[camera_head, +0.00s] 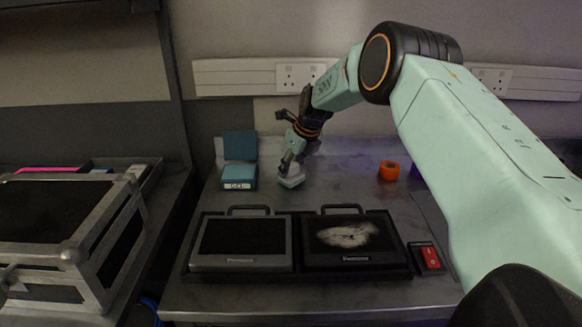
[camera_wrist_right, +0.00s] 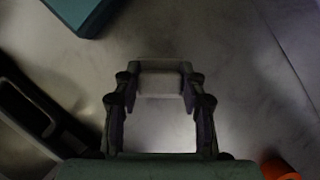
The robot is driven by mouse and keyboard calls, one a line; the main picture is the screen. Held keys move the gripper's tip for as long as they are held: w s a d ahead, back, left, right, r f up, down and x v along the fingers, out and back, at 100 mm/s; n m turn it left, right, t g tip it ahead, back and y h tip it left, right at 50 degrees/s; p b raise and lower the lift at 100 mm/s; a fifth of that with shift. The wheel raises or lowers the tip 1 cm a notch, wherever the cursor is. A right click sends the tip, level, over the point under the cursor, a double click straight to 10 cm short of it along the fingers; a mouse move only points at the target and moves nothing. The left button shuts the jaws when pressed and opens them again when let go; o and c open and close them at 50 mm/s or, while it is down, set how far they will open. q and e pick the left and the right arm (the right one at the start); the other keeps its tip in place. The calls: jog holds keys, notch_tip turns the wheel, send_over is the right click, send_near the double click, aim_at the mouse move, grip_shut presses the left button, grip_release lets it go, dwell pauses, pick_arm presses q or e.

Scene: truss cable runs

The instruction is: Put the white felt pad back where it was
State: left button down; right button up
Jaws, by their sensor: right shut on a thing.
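The white felt pad (camera_head: 291,181) is a small pale block at the tip of my right gripper (camera_head: 292,168), over the grey table behind the two black panels. In the right wrist view the felt pad (camera_wrist_right: 160,80) sits between the two fingertips of my right gripper (camera_wrist_right: 160,84), which are shut on it. I cannot tell whether the pad touches the table. A teal box marked GEL (camera_head: 239,177) with its lid up stands just left of the gripper; its corner shows in the wrist view (camera_wrist_right: 82,12). My left gripper is not in view.
Two black framed panels with handles lie in front, the left one (camera_head: 242,237) dark, the right one (camera_head: 345,234) with a pale smear. A red switch (camera_head: 430,258) is right of them. An orange roll (camera_head: 389,171) is at the back right. A metal-framed crate (camera_head: 68,250) stands left.

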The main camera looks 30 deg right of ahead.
jog(key=shift+d+f, duration=0.1)
jog(key=shift+f, duration=0.15)
jog(key=o, duration=1)
jog(key=shift+r, duration=0.3)
jog(key=p+v, duration=0.2)
jog(key=v, duration=0.9)
jog(key=shift+s+r, duration=0.25)
jog(key=shift+r, duration=0.05)
jog(key=shift+d, duration=0.1)
